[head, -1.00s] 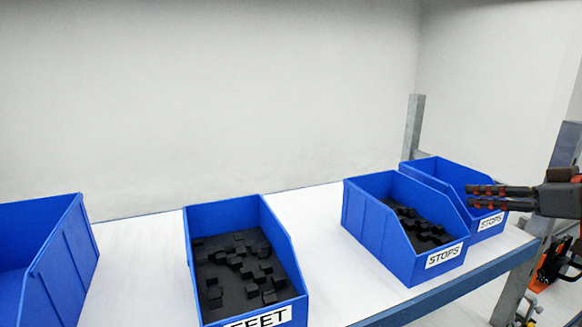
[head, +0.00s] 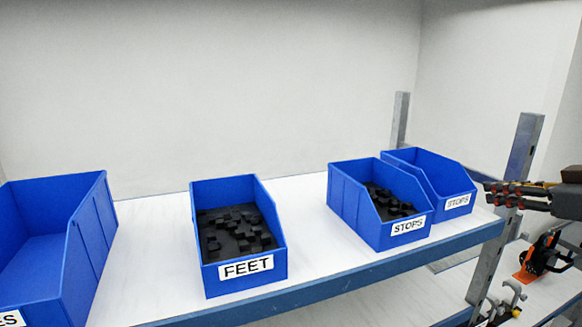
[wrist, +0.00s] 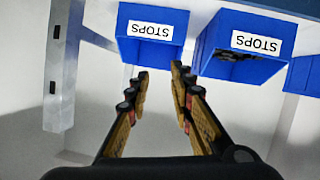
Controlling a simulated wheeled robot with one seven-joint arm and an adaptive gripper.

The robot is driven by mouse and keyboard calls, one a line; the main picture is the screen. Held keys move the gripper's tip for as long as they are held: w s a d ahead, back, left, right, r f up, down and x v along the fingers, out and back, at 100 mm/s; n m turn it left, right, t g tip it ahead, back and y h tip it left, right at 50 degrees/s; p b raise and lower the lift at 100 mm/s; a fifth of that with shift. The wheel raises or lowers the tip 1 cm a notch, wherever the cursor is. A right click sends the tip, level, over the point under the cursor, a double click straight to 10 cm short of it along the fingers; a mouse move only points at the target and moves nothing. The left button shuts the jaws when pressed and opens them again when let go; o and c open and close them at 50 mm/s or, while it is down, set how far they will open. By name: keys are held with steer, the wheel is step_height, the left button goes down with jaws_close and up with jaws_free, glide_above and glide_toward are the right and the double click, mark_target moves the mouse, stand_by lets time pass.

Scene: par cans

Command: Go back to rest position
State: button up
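My gripper (head: 491,193) is at the right edge of the head view, just right of the rightmost blue STOPS bin in the picture. In the wrist view my gripper (wrist: 160,76) has its two fingers apart with nothing between them. The wrist view is upside down, with the STOPS labels inverted beyond the fingertips. No object is held.
A shelf (head: 300,205) carries a blue FEET bin (head: 242,287) and a STOPS bin (head: 375,238), both holding black pieces. The rightmost STOPS bin (head: 455,188) and a left bin (head: 80,270) stand beside them. A grey post (head: 522,150) rises at the shelf's right end.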

steer(key=s+d+r+m+t+h+b, duration=0.15)
steer(key=d+m+h, duration=0.35)
steer(key=d+h, duration=0.85)
steer(key=s+d+f+m+g+b, duration=0.2)
steer(key=s+f+m+g+b, duration=0.4)
steer(key=f, duration=0.7)
steer(key=s+a+f+n+g+y+b, duration=0.1)
steer(key=s+a+f+b, duration=0.15)
steer(key=a+f, duration=0.4)
steer(key=s+a+f+g+y+b, duration=0.15)
steer(key=s+a+f, duration=0.25)
steer(key=f, duration=0.5)
steer(key=s+a+f+n+g+y+b, duration=0.1)
steer(key=s+a+f+y, duration=0.15)
steer(key=a+f, duration=0.4)
steer(key=s+a+f+n+y+b, duration=0.2)
steer(key=a+f+b, duration=0.5)
steer(key=a+f, duration=0.4)
steer(key=s+a+f+n+y+b, duration=0.2)
steer(key=a+f+b, duration=0.5)
steer(key=a+f, duration=0.4)
steer(key=s+a+y, duration=0.1)
steer(key=s, duration=0.1)
steer(key=shift+s+a, duration=0.15)
steer(key=shift+s, duration=0.25)
